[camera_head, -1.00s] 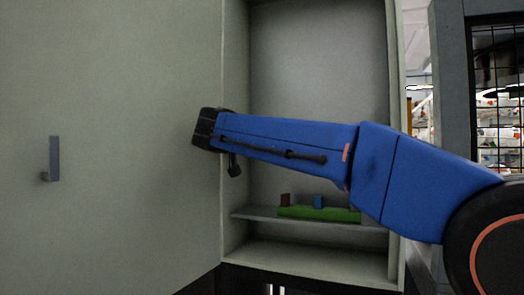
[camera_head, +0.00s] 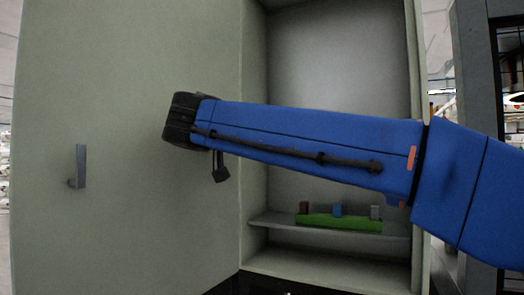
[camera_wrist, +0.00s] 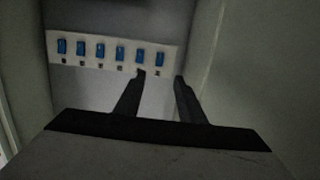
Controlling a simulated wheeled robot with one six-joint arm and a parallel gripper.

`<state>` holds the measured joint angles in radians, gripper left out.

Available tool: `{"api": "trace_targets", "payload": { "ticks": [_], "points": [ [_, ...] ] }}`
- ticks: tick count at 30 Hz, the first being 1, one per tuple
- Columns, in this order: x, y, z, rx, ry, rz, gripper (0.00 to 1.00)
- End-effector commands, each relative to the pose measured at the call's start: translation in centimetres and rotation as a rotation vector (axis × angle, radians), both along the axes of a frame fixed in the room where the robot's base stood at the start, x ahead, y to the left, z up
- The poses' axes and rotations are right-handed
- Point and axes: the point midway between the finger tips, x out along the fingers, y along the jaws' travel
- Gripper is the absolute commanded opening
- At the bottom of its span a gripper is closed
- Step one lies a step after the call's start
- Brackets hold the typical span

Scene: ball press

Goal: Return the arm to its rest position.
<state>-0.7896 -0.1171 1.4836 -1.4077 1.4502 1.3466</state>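My blue arm (camera_head: 310,140) stretches across the head view from the right, in front of an open cabinet (camera_head: 340,55). Its dark wrist end (camera_head: 183,120) is in front of the cabinet door. My gripper (camera_wrist: 160,76) shows in the wrist view with its two dark fingers apart and nothing between them. Beyond the fingertips is a pale strip (camera_wrist: 105,68) with a row of several blue pieces (camera_wrist: 98,48). I cannot tell whether the fingers touch the strip. The gripper fingers are not clear in the head view.
The cabinet door (camera_head: 130,220) stands open on the left, with a grey handle (camera_head: 81,166). Inside, a green block (camera_head: 340,222) with small coloured pieces sits on a low shelf (camera_head: 275,222). A dark mesh frame (camera_head: 510,75) stands at the right.

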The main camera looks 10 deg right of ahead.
Motion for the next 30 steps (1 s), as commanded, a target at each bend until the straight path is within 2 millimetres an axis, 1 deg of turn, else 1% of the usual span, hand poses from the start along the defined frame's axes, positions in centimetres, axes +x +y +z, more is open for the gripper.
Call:
{"api": "trace_targets", "payload": {
  "ticks": [4, 16, 18, 20, 23, 26, 27, 29, 30],
  "points": [
    [-0.3, 0.2, 0.0, 0.000, 0.000, 0.000, 0.36],
    [-0.2, 0.2, 0.0, 0.000, 0.000, 0.000, 0.36],
    [-0.3, -0.1, -0.2, -0.001, 0.008, 0.000, 0.36],
    [-0.3, -0.7, -0.8, -0.005, 0.029, 0.001, 0.36],
    [-0.6, -2.7, -2.9, -0.018, 0.102, 0.006, 0.36],
    [-1.3, -5.5, -6.4, -0.034, 0.219, 0.019, 0.36],
    [-1.7, -6.8, -8.0, -0.038, 0.270, 0.027, 0.36],
    [-2.5, -8.5, -10.4, -0.041, 0.344, 0.042, 0.36],
    [-3.1, -9.5, -12.1, -0.042, 0.394, 0.053, 0.36]
  ]
}}
